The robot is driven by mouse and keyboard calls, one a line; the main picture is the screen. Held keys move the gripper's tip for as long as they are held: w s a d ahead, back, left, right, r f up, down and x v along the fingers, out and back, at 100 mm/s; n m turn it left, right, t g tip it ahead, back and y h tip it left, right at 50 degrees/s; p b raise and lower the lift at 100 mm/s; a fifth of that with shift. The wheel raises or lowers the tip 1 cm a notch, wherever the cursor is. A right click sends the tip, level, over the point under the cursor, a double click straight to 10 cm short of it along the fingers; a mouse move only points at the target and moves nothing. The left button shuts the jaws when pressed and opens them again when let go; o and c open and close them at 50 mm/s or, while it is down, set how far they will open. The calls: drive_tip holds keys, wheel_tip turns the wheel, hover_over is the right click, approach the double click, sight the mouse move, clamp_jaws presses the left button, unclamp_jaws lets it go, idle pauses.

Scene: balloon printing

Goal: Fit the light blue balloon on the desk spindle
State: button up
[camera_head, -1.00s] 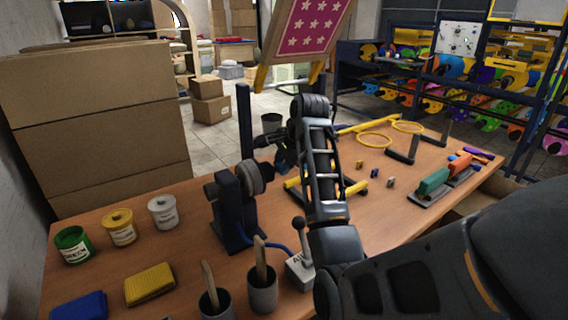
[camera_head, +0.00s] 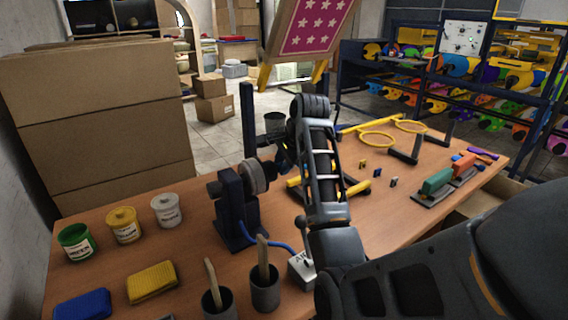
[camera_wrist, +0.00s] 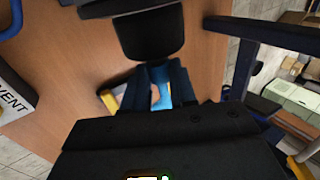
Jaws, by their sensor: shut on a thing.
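The light blue balloon (camera_wrist: 161,95) shows in the wrist view as a small patch between the dark fingers. My gripper (camera_wrist: 160,88) is shut on it, and the fingers hide most of it. In the head view my gripper (camera_head: 284,158) is partly hidden by my own arm, and the balloon cannot be made out. The desk spindle (camera_head: 254,177) is a grey disc on a dark blue stand at the left middle of the desk. My gripper is just right of the disc and apart from the stand. Whether the balloon touches the spindle cannot be told.
Cans (camera_head: 123,225) stand on the left of the desk (camera_head: 185,262). A yellow sponge (camera_head: 152,282), grey cups (camera_head: 264,291) and a lever box (camera_head: 301,270) are in front. Yellow rings (camera_head: 377,139) and a green-handled tool (camera_head: 437,182) are right. A starred screen (camera_head: 315,25) rises behind.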

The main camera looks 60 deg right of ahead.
drive_tip(key=o, duration=0.9)
